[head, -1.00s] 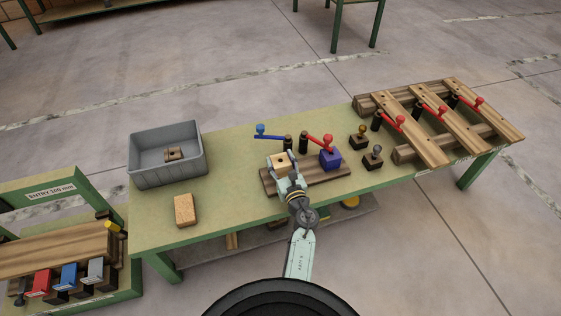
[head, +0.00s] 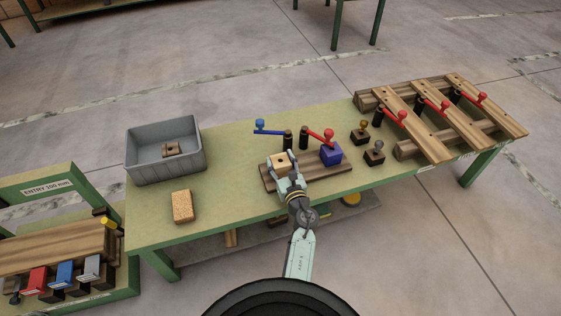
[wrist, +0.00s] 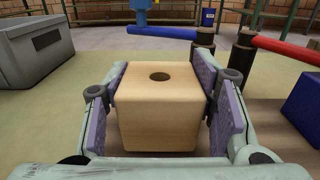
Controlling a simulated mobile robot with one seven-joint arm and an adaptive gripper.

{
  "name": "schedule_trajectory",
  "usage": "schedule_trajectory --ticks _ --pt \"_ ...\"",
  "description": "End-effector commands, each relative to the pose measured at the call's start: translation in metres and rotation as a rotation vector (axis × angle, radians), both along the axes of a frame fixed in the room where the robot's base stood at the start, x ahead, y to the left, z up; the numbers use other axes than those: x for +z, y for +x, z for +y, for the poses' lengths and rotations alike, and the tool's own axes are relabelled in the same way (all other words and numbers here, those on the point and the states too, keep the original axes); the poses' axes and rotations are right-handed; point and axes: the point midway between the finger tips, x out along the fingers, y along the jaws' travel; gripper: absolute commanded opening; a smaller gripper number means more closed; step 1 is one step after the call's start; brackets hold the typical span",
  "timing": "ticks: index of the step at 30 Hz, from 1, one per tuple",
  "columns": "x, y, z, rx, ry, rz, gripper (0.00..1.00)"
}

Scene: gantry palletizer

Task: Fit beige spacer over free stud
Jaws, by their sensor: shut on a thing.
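The beige spacer (wrist: 158,112) is a pale block with a round hole in its top. My gripper (wrist: 160,110) is shut on it, with purple pads against its left and right sides. In the head view the spacer (head: 279,160) is over the left part of a brown wooden board (head: 312,180) on the green bench. I cannot tell whether it touches the board. The free stud is not visible; the spacer and gripper cover that part of the board. A blue-purple block (head: 331,153) sits on the board's right part, beside a red-handled clamp (head: 318,134).
A blue-handled clamp (head: 270,129) stands behind the spacer. A grey bin (head: 150,165) holding a small brown block (head: 172,149) and a tan block (head: 183,206) are on the left. Two small knobbed blocks (head: 374,153) stand right. The bench between bin and board is clear.

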Motion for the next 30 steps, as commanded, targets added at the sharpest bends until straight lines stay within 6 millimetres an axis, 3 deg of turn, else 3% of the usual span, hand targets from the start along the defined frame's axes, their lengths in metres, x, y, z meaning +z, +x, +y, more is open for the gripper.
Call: schedule_trajectory --ticks 7,8,18,30 --pt "-0.0071 0.0001 -0.0001 0.000 0.000 -0.001 0.21" --pt "-0.0066 0.0001 -0.0001 0.000 0.000 -0.001 0.52" --pt "-0.0059 0.0001 0.0000 0.000 0.000 0.000 0.74" --pt "0.0005 0.0000 0.0002 0.001 0.000 -0.002 0.75"
